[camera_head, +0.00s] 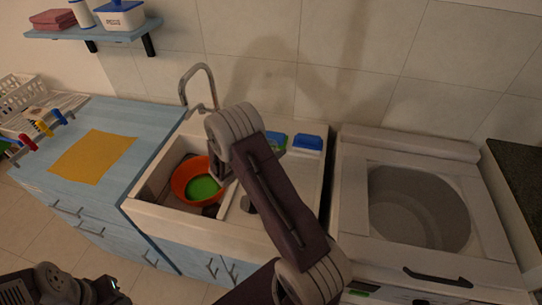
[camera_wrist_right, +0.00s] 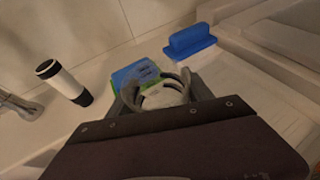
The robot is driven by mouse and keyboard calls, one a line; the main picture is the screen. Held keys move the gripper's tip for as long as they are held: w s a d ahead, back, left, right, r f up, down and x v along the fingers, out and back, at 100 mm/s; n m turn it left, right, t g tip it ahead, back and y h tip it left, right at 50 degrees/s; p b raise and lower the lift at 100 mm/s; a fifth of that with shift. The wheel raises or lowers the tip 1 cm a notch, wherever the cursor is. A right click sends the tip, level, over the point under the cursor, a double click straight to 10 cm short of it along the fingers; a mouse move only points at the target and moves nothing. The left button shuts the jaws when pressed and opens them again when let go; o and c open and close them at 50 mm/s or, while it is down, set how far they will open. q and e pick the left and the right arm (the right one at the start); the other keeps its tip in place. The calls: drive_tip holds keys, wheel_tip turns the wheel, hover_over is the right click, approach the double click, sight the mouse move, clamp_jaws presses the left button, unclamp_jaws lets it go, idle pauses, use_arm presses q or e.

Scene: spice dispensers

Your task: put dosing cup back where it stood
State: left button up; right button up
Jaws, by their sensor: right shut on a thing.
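The dosing cup (camera_wrist_right: 160,98), a pale round cup, is between the fingers of my right gripper (camera_wrist_right: 164,86) in the right wrist view. The gripper is shut on it. Beyond the cup lies a blue and green sponge (camera_wrist_right: 134,76), partly hidden by the cup and fingers. I cannot tell how high the cup is above the surface. In the head view my right arm hides the cup and fingertips. Part of my left arm shows at the lower left there, but its fingers do not.
The sink (camera_head: 158,212) holds an orange bowl (camera_head: 181,180). A blue brush (camera_wrist_right: 189,40) lies right of the sponge; a white bottle with black ends (camera_wrist_right: 64,82) is at left, near the tap (camera_head: 184,84). A washing machine (camera_head: 352,225) stands to the right.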

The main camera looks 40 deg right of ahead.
drive_tip(key=shift+w+f, duration=0.2)
drive_tip(key=shift+w, duration=0.2)
wheel_tip(320, 180, down, 4)
drive_tip(key=shift+f, duration=0.1)
drive_tip(key=shift+s+f, duration=0.1)
drive_tip(key=o, duration=1.5)
drive_tip(key=shift+o, duration=0.2)
drive_tip(key=shift+r, duration=0.3)
drive_tip(key=v, duration=1.2)
drive_tip(key=shift+b, duration=0.4)
